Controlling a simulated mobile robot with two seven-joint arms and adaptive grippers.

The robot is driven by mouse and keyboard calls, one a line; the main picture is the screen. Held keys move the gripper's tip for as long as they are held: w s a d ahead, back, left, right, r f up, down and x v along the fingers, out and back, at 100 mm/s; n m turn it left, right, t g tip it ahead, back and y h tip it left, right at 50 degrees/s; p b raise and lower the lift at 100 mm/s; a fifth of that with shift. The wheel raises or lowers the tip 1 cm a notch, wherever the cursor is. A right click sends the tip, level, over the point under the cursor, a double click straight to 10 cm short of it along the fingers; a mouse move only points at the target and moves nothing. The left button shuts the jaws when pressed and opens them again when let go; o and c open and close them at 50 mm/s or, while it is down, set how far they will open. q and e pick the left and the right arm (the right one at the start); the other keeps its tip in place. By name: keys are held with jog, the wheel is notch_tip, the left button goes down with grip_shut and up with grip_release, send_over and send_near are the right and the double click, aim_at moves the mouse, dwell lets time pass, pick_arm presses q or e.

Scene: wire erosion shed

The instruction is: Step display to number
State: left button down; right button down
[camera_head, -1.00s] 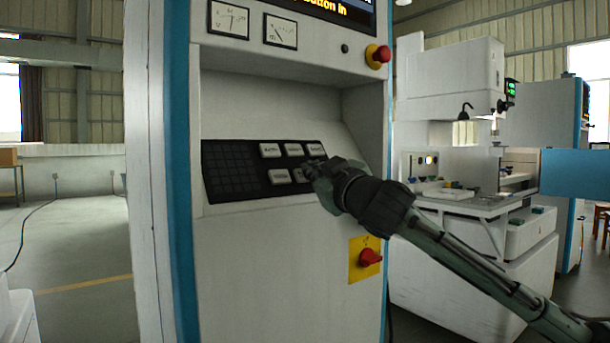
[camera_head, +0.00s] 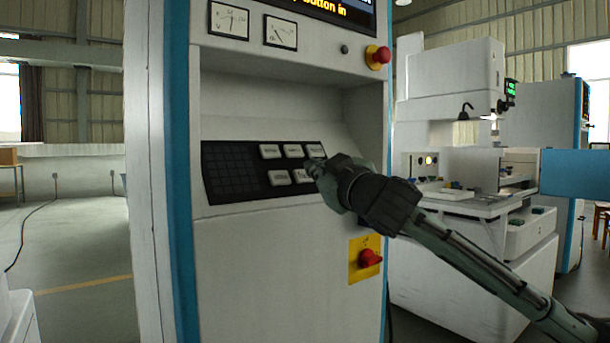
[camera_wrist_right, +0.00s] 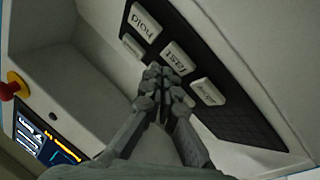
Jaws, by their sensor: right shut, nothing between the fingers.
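The display (camera_head: 335,9) is at the top of the white cabinet, cut off by the frame edge, with yellow text ending in "button in". It also shows at the lower left of the right wrist view (camera_wrist_right: 38,142), too small to read. Below it, a dark sloped key panel (camera_head: 230,172) carries pale keys in two rows, including an upper-row key (camera_head: 293,150) and a lower-row key (camera_head: 280,177). My right gripper (camera_head: 313,168) is shut and empty at the panel's right end, partly hiding the lower row. In the wrist view its tips (camera_wrist_right: 168,76) overlap the key (camera_wrist_right: 174,56); contact is unclear. My left gripper is out of view.
The recess walls stand close around the panel. Another machine (camera_head: 450,100) stands at the right.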

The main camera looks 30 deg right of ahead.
jog(key=shift+s, duration=0.1)
jog(key=shift+s+d+r, duration=0.1)
jog(key=shift+s+r, duration=0.65)
jog(key=shift+s, duration=0.25)
jog(key=shift+s+d+r, duration=0.1)
jog(key=shift+s+r, duration=0.65)
jog(key=shift+s, duration=0.25)
dwell(1.5)
